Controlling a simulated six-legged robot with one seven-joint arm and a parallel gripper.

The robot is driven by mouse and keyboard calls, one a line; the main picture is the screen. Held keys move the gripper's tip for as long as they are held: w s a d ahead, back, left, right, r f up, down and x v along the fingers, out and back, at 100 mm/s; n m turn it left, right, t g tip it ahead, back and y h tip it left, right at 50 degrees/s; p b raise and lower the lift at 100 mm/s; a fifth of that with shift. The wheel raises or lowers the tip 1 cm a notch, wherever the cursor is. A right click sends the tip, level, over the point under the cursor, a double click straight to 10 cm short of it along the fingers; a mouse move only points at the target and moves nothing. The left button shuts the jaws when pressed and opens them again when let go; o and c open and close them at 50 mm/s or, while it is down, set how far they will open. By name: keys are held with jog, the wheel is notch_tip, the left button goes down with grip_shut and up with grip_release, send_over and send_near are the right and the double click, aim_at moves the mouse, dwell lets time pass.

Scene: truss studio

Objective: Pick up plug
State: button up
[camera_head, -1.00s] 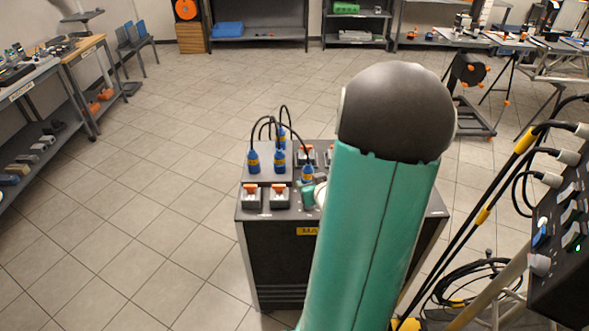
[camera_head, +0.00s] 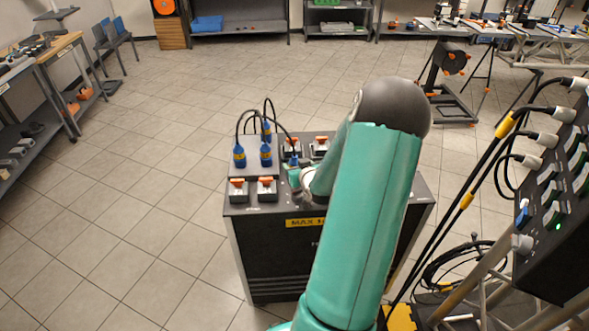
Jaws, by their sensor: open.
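Several blue plugs with yellow bands and black cables stand on the black cabinet (camera_head: 270,262). One plug (camera_head: 239,156) and another plug (camera_head: 265,155) stand at the left on a raised grey panel, with a third plug (camera_head: 266,131) behind them. One more plug (camera_head: 293,160) stands to their right, directly beyond my gripper (camera_head: 293,174). My gripper is open and low over the cabinet top, close to that plug. My arm hides much of the cabinet's right side, and I cannot tell whether the fingers are around the plug or touching it.
Grey boxes with orange switches (camera_head: 267,188) sit at the cabinet's front left and behind the gripper. A dark control panel (camera_head: 560,215) with thick cables stands close on the right. Tiled floor (camera_head: 150,190) is free on the left. Shelves line the back.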

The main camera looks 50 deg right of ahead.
aim_at(296, 165)
jog(key=shift+x, duration=1.6)
jog(key=c, duration=1.1)
jog(key=shift+c, duration=0.2)
